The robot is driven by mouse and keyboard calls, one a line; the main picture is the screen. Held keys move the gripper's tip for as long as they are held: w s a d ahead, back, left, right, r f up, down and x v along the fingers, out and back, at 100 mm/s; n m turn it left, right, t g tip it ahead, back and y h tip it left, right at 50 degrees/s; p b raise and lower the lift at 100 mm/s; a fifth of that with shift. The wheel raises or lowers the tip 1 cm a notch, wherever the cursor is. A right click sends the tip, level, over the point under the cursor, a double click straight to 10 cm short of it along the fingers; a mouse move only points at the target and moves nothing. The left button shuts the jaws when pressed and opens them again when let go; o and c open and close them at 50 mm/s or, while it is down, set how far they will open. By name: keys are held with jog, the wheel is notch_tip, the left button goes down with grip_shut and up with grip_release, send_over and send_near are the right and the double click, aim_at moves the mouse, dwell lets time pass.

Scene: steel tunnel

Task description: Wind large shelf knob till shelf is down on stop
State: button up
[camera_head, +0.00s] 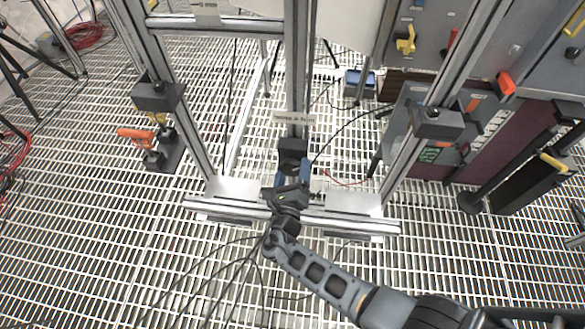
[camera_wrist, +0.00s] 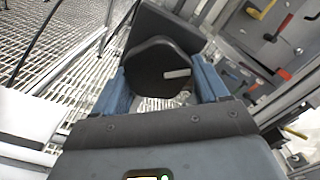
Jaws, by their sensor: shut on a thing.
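The large black knob (camera_wrist: 155,62) sits between the two blue fingers of my gripper (camera_wrist: 162,84) in the wrist view, with a pale mark on its face. My gripper is shut on it, one finger on each side. In the head view, my gripper (camera_head: 291,176) reaches to the dark block (camera_head: 292,150) low on the central post, below a pale label (camera_head: 294,117). My wrist hides part of the knob there. I cannot tell which part is the shelf or its stop.
Upright metal posts carry black blocks at left (camera_head: 157,96) and right (camera_head: 437,123). A metal crossbar (camera_head: 345,222) lies low under my gripper. An orange-handled device (camera_head: 160,143) stands left on the grating. Panels with coloured handles (camera_head: 405,42) stand right. Dark cables lie near my arm.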

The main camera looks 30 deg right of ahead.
jog(key=shift+f, duration=0.1)
dwell(0.3)
jog(key=o, duration=1)
jog(key=shift+c, duration=0.2)
jog(key=v, duration=0.8)
